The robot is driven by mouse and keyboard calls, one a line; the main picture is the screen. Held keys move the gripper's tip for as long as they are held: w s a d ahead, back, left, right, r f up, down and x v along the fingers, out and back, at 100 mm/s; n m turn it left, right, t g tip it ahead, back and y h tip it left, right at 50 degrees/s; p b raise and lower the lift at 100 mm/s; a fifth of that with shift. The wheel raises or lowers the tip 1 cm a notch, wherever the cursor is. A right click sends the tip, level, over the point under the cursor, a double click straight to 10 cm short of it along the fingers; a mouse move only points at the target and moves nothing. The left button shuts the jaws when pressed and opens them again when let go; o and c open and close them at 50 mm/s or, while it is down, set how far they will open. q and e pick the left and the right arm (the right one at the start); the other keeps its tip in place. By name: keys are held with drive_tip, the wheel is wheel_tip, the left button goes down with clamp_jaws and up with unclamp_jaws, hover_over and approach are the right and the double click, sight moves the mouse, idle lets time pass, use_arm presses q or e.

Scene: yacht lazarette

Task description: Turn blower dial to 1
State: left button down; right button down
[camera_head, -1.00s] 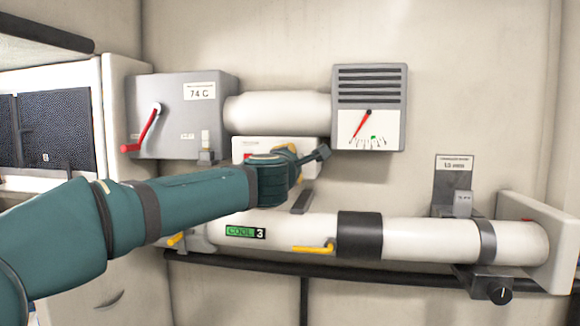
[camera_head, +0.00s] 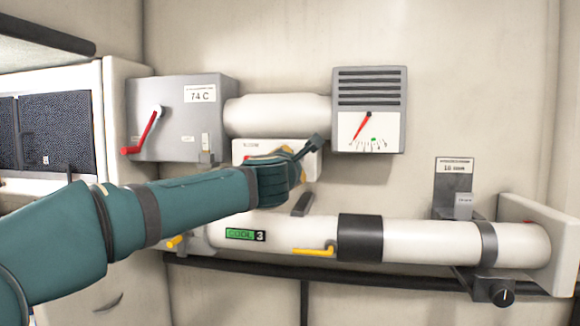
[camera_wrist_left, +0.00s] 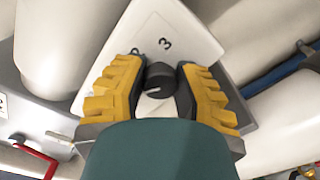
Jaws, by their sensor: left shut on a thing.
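The blower dial (camera_wrist_left: 158,82) is a round dark knob with a slot-like mark, on a white panel with a "3" printed beyond it. Another printed mark by my left fingertip is partly hidden. My left gripper (camera_wrist_left: 160,88) is shut on the dial, with one yellow-padded finger on each side. In the head view the white blower panel (camera_head: 240,147) sits below the fat white pipe, and my left gripper (camera_head: 284,168) covers most of it. The dial is hidden there. My right gripper is not in view.
A grey box (camera_head: 175,90) with a red lever (camera_head: 147,133) stands left of the panel. A vented gauge (camera_head: 368,110) is to the right. Below runs a white pipe (camera_head: 420,238) with a yellow lever (camera_head: 313,251) and a "COOL 3" label. A black knob (camera_head: 503,293) is at lower right.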

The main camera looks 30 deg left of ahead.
use_arm(q)
drive_tip(key=c, duration=0.6)
unclamp_jaws()
drive_tip(key=shift+c, duration=0.2)
drive_tip(key=v, duration=1.2)
